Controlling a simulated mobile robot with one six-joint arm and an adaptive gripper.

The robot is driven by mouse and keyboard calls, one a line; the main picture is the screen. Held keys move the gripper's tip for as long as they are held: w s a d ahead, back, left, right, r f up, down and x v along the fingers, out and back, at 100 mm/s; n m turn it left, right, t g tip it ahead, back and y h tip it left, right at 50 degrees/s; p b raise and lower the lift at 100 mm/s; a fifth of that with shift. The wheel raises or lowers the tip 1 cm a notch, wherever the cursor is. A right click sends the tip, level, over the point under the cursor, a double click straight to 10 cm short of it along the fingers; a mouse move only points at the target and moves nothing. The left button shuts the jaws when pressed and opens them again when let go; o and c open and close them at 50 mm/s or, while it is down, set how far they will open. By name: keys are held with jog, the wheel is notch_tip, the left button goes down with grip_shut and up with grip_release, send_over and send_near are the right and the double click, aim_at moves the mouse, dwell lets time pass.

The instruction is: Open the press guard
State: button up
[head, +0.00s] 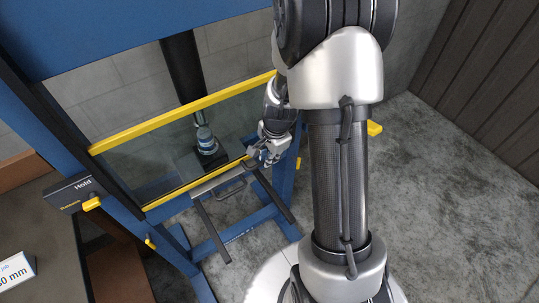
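The press guard is a clear panel with a yellow top bar (180,113) and a yellow bottom bar, set across the front of the blue press (130,38). It covers the press opening. A grey bar with a dark handle (231,189) shows along its lower edge, toward the right. My gripper (257,157) is at the lower right of the guard, close to the yellow bottom bar. Whether it touches the guard or handle cannot be told. The fingers are small and partly overlapped, so their opening is unclear. My own arm hides part of the press's right side.
Behind the guard, a dark ram hangs above a metal part (206,140). Two dark rails jut out below. The grey floor (455,215) at right is clear.

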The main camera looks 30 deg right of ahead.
grip_shut()
dwell(0.3)
notch_tip(320, 180, up, 22)
jog(key=p, duration=1.8)
jog(key=shift+f, duration=0.25)
jog(key=o, duration=0.5)
grip_release()
jog(key=shift+f, duration=0.1)
